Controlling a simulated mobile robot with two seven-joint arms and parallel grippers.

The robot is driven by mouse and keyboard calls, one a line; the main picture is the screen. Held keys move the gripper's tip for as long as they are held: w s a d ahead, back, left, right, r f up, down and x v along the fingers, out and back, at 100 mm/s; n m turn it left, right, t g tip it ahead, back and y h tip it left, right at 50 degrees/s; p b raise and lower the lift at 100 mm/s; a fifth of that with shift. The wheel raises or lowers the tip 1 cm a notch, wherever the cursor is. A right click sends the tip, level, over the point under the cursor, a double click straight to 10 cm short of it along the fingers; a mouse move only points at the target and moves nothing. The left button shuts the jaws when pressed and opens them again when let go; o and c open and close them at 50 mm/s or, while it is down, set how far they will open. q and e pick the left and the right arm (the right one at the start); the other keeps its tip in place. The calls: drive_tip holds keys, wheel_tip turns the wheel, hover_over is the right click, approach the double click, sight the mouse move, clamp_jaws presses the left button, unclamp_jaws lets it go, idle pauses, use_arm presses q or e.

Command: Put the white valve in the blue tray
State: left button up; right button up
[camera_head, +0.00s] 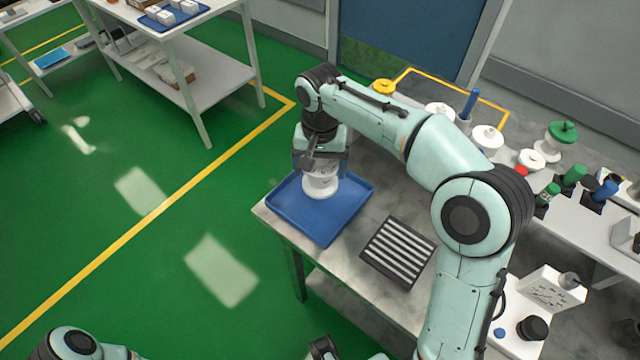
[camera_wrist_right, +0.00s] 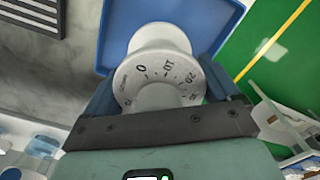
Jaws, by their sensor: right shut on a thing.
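The white valve (camera_head: 320,184) is a round white piece with a numbered dial face, which shows in the right wrist view (camera_wrist_right: 158,75). My right gripper (camera_head: 320,165) is shut on it, with dark fingers on either side of the dial in the wrist view (camera_wrist_right: 160,100). The blue tray (camera_head: 318,226) lies at the left end of the grey table. The valve is over the back part of the tray; I cannot tell whether it touches the tray floor. Only parts of my left arm show at the bottom edge; its fingers are out of view.
A dark slotted rack (camera_head: 399,252) lies right of the tray. Several white, green and blue fittings stand along the back right, including a green-topped valve (camera_head: 562,135). A white box (camera_head: 552,288) is at front right. The tray's front part is empty.

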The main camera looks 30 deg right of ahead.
sight(320, 182)
drive_tip(key=shift+f+b, duration=0.4)
drive_tip(key=shift+f, duration=2.4)
drive_tip(key=shift+f, duration=0.1)
drive_tip(key=o, duration=1.1)
drive_tip(key=shift+f, duration=0.1)
wheel_tip(320, 182, up, 12)
drive_tip(key=p, duration=0.2)
drive_tip(key=shift+r+p, duration=0.2)
drive_tip(key=shift+p, duration=0.1)
